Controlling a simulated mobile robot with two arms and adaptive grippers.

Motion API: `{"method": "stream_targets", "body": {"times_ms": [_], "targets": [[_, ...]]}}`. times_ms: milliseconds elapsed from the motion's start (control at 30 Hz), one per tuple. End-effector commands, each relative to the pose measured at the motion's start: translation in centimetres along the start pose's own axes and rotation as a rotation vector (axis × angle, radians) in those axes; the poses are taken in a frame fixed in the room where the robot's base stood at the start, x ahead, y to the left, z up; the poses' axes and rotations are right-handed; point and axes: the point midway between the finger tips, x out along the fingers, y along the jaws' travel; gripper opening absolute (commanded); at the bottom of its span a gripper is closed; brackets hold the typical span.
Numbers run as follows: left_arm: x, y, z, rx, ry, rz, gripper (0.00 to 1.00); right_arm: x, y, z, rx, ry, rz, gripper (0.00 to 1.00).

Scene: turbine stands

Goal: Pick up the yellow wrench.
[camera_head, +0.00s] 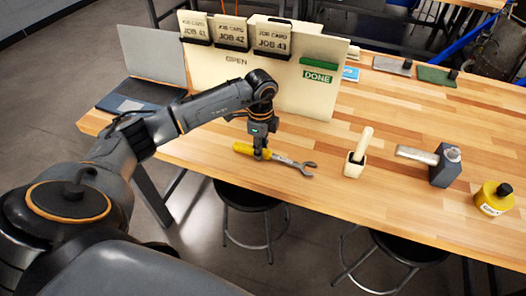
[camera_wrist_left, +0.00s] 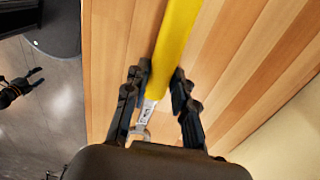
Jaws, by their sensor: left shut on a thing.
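The yellow wrench (camera_head: 284,160), with a yellow handle and a metal open-ended head, lies along the table's near side in the head view, its head toward the right. My left gripper (camera_head: 261,155) comes down from above and is shut on its handle near the metal shaft. In the left wrist view the wrench (camera_wrist_left: 178,35) runs between the fingers of the left gripper (camera_wrist_left: 160,80). I cannot tell whether the wrench touches the table. My right gripper (camera_wrist_left: 36,80) shows small at the left of the wrist view, over the floor, fingers apart and empty.
The board (camera_head: 230,75) with job cards and a green DONE label (camera_head: 318,77) stands just behind the wrench. A laptop (camera_head: 140,95) is at left. Stools are below the near edge.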

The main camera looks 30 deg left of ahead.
Motion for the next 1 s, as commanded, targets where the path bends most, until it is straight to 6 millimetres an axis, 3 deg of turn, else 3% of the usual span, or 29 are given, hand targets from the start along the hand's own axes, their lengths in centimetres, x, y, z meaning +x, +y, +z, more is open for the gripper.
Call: {"method": "stream_targets", "body": {"times_ms": [167, 367, 633, 800, 1000], "targets": [[-0.6, -0.1, 0.0, 0.001, 0.002, -0.003, 0.0, 0.5, 0.0, 0.0, 0.0, 0.0, 0.0, 0.59], [-3.0, -0.2, -0.1, 0.001, 0.003, -0.008, 0.0, 2.1, 0.0, 0.2, 0.0, 0.0, 0.0, 0.59], [-9.1, 4.3, -2.7, 0.007, 0.002, -0.01, 0.0, 3.6, 0.0, 0.3, -0.001, 0.001, 0.001, 0.59], [-10.9, 8.1, -4.9, 0.007, 0.002, -0.006, 0.0, 4.6, 0.0, 0.4, -0.001, 0.001, 0.001, 0.59], [-12.6, 10.8, -6.5, 0.003, 0.001, -0.005, 0.0, 4.3, 0.0, 0.3, -0.001, 0.001, 0.001, 0.59]]}}
